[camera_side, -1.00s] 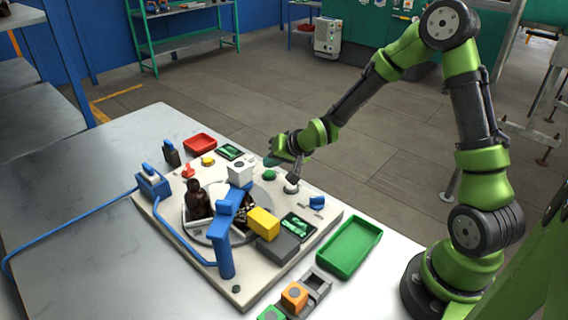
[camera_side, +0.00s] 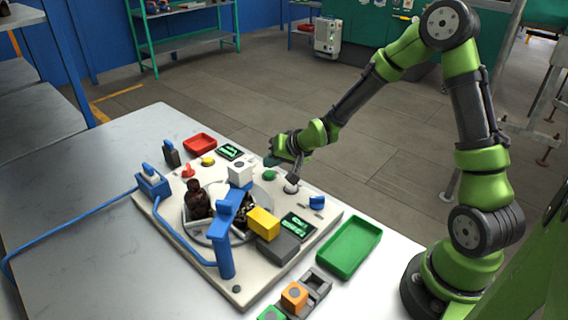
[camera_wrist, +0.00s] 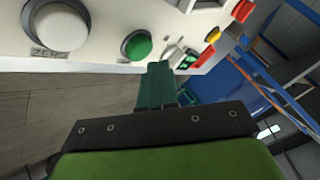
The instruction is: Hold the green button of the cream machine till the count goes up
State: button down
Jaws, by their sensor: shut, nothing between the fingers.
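The cream machine (camera_side: 160,212) is a flat cream panel on the table, with a turntable carrying dark amber bottles (camera_side: 199,200). The green button (camera_side: 269,174) is a round dome near its back right edge. In the wrist view the green button (camera_wrist: 137,45) stands in a dark ring. My gripper (camera_side: 270,161) is shut and empty, just above and behind the button in the side view. In the wrist view my gripper's tips (camera_wrist: 158,68) lie beside the button, a little to its right. I cannot tell whether they touch the panel. Two lit displays (camera_side: 298,226) (camera_side: 230,152) show green marks too small to read.
A white knob (camera_wrist: 60,28) stands left of the button in the wrist view. Yellow (camera_side: 208,161) and red (camera_side: 187,170) buttons sit further left. A blue post with an arm (camera_side: 226,250) rises over the turntable. A green tray (camera_side: 349,247) and a red tray (camera_side: 200,143) lie beside.

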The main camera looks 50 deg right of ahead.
aim_at(272, 174)
jog(key=shift+f, duration=0.15)
jog(key=shift+f, duration=0.3)
jog(key=shift+f, duration=0.5)
dwell(1.8)
jog(key=shift+r, duration=0.1)
dwell(1.1)
jog(key=shift+r, duration=0.85)
jog(key=shift+r, duration=2.5)
